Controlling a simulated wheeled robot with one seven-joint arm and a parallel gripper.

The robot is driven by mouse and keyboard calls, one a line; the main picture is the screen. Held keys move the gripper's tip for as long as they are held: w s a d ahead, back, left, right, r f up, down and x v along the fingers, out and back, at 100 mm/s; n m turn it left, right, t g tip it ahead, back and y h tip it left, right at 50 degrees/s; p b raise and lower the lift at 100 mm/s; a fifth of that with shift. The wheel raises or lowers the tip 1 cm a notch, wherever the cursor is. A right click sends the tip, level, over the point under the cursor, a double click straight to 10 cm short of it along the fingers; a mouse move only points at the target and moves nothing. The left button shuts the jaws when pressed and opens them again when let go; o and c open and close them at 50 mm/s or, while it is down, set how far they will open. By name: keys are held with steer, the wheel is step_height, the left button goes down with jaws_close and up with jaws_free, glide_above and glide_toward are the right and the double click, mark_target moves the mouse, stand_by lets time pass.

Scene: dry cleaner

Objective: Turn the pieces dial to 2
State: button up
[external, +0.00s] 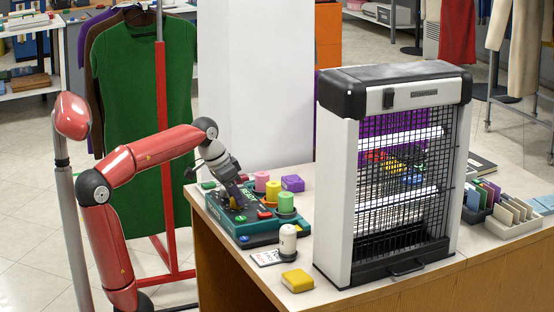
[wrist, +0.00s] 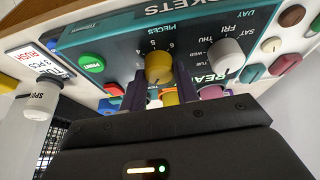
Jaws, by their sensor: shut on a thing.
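The pieces dial is a yellow knob (wrist: 158,66) on the teal ticket machine (wrist: 120,42), beside the PIECES label and a ring of small numbers. My gripper (wrist: 160,92) is shut on this knob, with one dark finger on each side of it. I cannot tell which number the knob points to. A white day dial (wrist: 227,53) sits to its right, and a green PRINT button (wrist: 91,62) to its left. In the external view my gripper (external: 238,204) reaches down onto the top of the machine (external: 262,226) from the left and hides much of the dial.
A large white and black lamp unit with a grille (external: 338,190) stands right of the machine. A white bottle (external: 288,246) and a yellow block (external: 297,281) are in front. Pink (external: 261,182), purple (external: 293,183) and green (external: 286,202) pieces stand close by. Card trays (external: 510,222) are at right.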

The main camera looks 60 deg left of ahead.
mark_target(224, 207)
steer(key=shift+m+h, duration=0.4)
steer(key=shift+m, duration=0.7)
steer(key=o, duration=1)
steer(key=shift+r, duration=0.1)
steer(key=p+v, duration=0.1)
steer(key=v, duration=0.6)
steer(key=shift+a+r, duration=0.1)
steer(key=shift+r, duration=0.25)
